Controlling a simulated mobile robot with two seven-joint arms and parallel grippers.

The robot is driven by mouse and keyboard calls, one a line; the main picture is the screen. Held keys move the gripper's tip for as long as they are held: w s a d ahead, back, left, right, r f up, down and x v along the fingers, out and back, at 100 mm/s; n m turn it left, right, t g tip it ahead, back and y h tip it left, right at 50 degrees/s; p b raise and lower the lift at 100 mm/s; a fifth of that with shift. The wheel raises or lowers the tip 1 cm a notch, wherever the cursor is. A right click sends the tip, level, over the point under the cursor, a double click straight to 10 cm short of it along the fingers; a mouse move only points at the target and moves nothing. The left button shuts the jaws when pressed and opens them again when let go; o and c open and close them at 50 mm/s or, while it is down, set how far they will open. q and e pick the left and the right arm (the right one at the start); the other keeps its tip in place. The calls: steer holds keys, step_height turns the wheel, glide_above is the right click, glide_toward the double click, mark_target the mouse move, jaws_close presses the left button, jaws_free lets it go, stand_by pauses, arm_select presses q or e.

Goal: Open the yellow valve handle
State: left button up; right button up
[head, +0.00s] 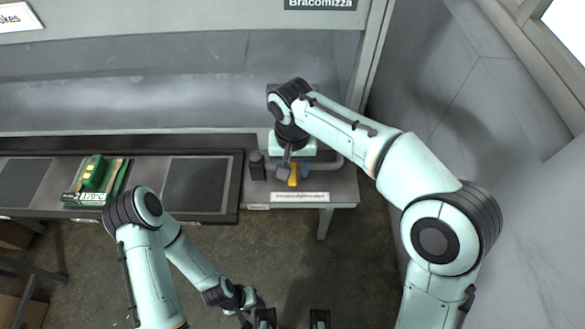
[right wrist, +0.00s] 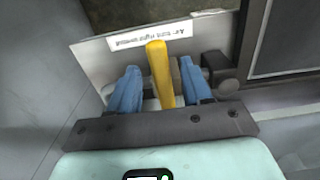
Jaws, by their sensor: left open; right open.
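The yellow valve handle (head: 294,175) is at the small grey stand below my right arm in the head view, partly covered by my right gripper (head: 288,168). In the right wrist view the yellow handle (right wrist: 158,72) points up the picture between the two blue fingers of my right gripper (right wrist: 160,80). The fingers are apart, with a visible gap on each side of the handle. My left gripper (head: 292,318) is at the bottom edge of the head view, its two dark fingers spread and nothing seen between them. The valve body is mostly hidden.
The grey stand (head: 342,188) carries a white label (head: 300,197) on its front. A dark cylinder (head: 257,165) stands beside the handle. To the left is a dark-topped counter (head: 195,185) with a green box (head: 93,172). A grey wall (head: 480,100) rises at the right.

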steer(key=shift+f, duration=0.35)
jaws_close()
